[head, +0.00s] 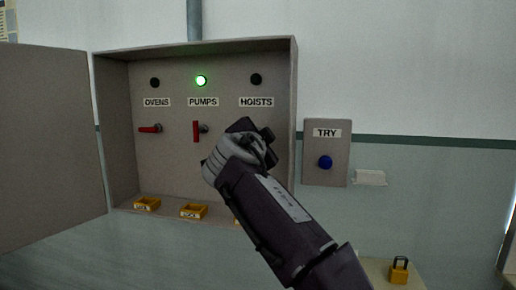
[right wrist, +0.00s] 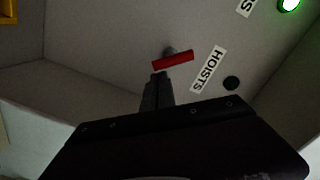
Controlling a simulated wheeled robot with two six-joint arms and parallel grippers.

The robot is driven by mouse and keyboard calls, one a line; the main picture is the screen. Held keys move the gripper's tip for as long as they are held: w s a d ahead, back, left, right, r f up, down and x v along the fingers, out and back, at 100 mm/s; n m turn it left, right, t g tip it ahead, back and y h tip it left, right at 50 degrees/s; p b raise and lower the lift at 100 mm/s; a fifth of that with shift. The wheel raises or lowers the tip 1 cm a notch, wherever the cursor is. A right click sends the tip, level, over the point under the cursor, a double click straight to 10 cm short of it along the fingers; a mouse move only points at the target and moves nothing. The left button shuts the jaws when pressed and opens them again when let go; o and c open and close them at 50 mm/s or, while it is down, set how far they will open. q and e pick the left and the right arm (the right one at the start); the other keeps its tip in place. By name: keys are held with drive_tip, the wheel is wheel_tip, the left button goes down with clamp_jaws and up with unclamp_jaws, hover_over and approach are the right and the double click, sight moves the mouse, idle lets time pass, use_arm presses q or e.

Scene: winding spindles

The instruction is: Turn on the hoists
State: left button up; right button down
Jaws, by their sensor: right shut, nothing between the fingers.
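The open grey cabinet (head: 165,185) has columns labelled OVENS, PUMPS and HOISTS. The hoists lamp (head: 256,79) is dark; it also shows dark in the right wrist view (right wrist: 231,83). The red hoists handle (right wrist: 173,59) is hidden behind my right gripper in the head view. In the right wrist view it lies slanted to its label (right wrist: 207,70). My right gripper (head: 252,132) is shut and empty, its fingertips (right wrist: 158,76) close beside one end of the handle; I cannot tell whether they touch. My left gripper is not in view.
The pumps lamp (head: 201,81) glows green above an upright red handle (head: 196,131). The ovens lamp (head: 154,82) is dark above a level red handle (head: 150,129). A TRY box with a blue button (head: 325,162) hangs at right; a yellow padlock (head: 399,272) sits below.

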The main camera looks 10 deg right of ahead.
drive_tip(key=m+b, duration=0.1)
drive_tip(key=m, duration=0.1)
drive_tip(key=f+m+b, duration=0.1)
drive_tip(key=m, duration=0.1)
drive_tip(key=a+m+b, duration=0.1)
drive_tip(key=m+b, duration=0.1)
drive_tip(key=shift+w+f, duration=0.2)
drive_tip(key=shift+f, duration=0.2)
idle(0.6)
